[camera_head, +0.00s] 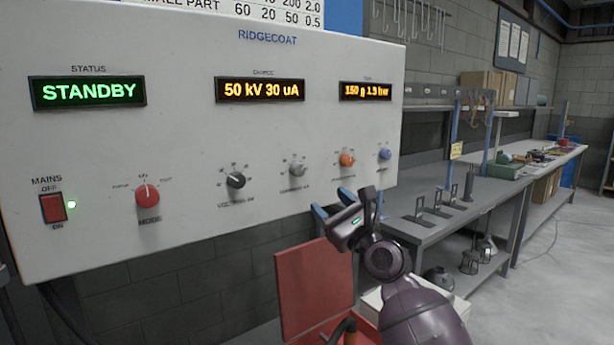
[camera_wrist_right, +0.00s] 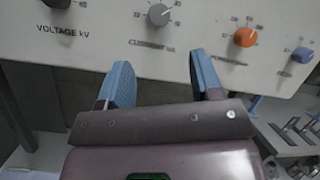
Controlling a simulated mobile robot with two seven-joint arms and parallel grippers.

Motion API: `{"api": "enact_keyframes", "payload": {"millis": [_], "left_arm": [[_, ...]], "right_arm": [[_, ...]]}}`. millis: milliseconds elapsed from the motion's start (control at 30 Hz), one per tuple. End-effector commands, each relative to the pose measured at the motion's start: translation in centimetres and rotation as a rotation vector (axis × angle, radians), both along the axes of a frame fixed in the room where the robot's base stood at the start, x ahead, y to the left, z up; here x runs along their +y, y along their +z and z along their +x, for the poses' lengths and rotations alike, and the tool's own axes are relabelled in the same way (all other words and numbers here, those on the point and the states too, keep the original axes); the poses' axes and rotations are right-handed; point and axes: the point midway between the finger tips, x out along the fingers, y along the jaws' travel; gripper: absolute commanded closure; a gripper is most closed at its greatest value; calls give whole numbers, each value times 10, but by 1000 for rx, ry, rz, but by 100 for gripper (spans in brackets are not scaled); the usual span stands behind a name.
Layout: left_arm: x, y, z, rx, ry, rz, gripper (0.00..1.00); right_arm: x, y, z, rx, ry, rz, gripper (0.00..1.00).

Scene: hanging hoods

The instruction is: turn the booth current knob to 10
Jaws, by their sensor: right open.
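The booth panel (camera_head: 330,100) is white, with several knobs. The current knob (camera_head: 297,169) is grey, between the black voltage knob (camera_head: 236,180) and the orange knob (camera_head: 347,159). In the right wrist view the current knob (camera_wrist_right: 160,14) is at the top middle, its pointer towards the upper right. The charge display (camera_head: 260,90) reads 50 kV 30 uA. My right gripper (camera_head: 331,203) is open and empty, below and right of the current knob in the head view, apart from it. The blue fingers (camera_wrist_right: 160,62) point towards the panel. My left gripper is out of view.
A red mode knob (camera_head: 147,195) and a red mains switch (camera_head: 53,207) are on the panel's left, a blue knob (camera_head: 385,154) on its right. The status display (camera_head: 88,91) reads STANDBY. A red open lid (camera_head: 305,285) stands below. A grey bench (camera_head: 450,222) is at right.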

Motion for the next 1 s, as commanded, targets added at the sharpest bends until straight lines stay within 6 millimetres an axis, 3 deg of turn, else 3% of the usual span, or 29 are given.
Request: {"api": "enact_keyframes", "payload": {"millis": [200, 467, 1000], "left_arm": [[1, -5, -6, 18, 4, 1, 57], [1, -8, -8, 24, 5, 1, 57], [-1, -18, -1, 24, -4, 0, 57]], "right_arm": [[0, 0, -1, 123, 93, 180, 40], [4, 2, 4, 154, 115, 223, 40], [41, 26, 57, 154, 113, 219, 40]]}}
